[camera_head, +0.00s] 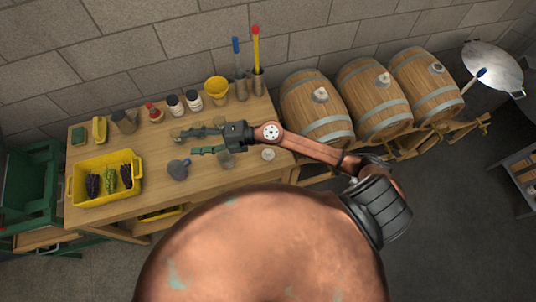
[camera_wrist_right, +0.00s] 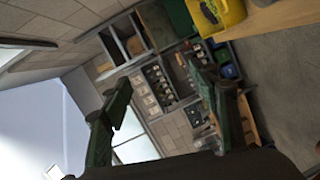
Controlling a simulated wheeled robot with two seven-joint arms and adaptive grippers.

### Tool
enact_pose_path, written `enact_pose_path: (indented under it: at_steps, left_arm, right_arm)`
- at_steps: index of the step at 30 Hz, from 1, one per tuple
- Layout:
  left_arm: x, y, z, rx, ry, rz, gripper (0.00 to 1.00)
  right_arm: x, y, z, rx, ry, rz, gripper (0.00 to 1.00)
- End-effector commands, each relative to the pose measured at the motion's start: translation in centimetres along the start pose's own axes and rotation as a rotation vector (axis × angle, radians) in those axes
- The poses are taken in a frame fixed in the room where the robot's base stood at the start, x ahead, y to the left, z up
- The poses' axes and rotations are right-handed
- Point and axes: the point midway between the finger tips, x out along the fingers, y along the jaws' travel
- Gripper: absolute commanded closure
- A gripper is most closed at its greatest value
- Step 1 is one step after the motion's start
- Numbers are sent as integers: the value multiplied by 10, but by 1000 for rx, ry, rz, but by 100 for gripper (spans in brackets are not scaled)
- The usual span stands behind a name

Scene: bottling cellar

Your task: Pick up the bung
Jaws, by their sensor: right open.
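My right gripper (camera_head: 188,142) is open and empty, reaching left above the wooden table (camera_head: 140,195). In the right wrist view its two fingers (camera_wrist_right: 172,100) stand wide apart with nothing between them. My left gripper is not in view.
A grey funnel-like piece (camera_head: 178,170) and a glass (camera_head: 225,160) stand close to the gripper. A yellow crate (camera_head: 75,188) with grapes is on the left. Floor at the right is clear.

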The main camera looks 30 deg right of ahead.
Motion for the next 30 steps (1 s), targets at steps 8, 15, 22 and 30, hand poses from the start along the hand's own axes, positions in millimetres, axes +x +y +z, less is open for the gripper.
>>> enact_pose_path:
  at_steps: [8,15,22,30]
  left_arm:
    - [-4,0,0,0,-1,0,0]
    - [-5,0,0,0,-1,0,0]
    - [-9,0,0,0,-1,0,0]
    - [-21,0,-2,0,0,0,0]
  right_arm:
    - [-91,-183,42,-311,180,-911,44]
    - [-202,-216,120,-356,65,-1381,44]
    - [-219,-233,133,-350,39,-1455,44]
    - [-213,-262,134,-349,42,-1452,44]
